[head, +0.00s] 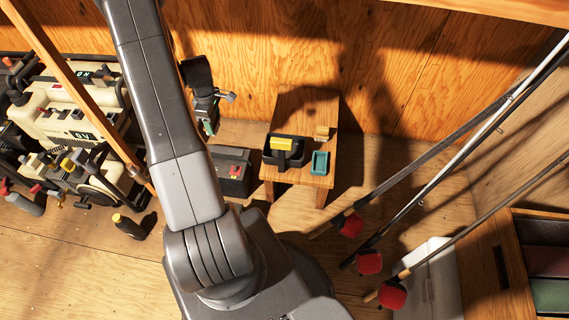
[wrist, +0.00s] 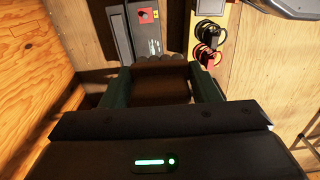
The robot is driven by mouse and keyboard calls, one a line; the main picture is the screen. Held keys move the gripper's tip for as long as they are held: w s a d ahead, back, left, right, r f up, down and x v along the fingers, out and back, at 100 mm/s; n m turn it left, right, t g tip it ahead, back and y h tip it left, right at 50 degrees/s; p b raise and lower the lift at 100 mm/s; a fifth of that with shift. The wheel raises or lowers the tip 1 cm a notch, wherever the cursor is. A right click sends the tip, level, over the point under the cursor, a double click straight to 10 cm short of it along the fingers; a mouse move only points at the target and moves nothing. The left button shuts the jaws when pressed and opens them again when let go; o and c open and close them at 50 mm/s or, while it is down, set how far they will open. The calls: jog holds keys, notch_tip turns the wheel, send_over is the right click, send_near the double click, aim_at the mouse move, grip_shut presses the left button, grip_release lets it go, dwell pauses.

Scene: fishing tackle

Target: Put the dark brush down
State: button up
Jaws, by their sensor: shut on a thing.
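The dark brush (wrist: 160,85) is a dark brown block with a scalloped far edge in the wrist view. My gripper (wrist: 160,73) is shut on it, with a green finger on each side. In the head view my gripper (head: 208,126) hangs at the upper left of centre, beside my arm, near the plywood wall. The brush cannot be made out clearly there. The wrist view does not show the brush touching any surface.
A small wooden stool (head: 297,176) bears a black tray with a yellow block, a teal dish (head: 320,162) and a small wooden block. A dark box (head: 232,182) stands left of it.

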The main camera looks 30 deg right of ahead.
jog(key=s+d+r+n+b, duration=0.2)
jog(key=s+d+n+b, duration=0.2)
jog(key=d+n+b, duration=0.55)
jog(key=s+d+r+n+b, duration=0.2)
jog(key=s+d+n+b, duration=0.25)
jog(key=d, duration=0.95)
notch_tip(320, 180, down, 28)
jog(key=b, duration=0.9)
jog(key=shift+a+r+b, duration=0.1)
jog(key=shift+r+b, duration=0.05)
jog(key=shift+b, duration=0.15)
jog(key=o, duration=1)
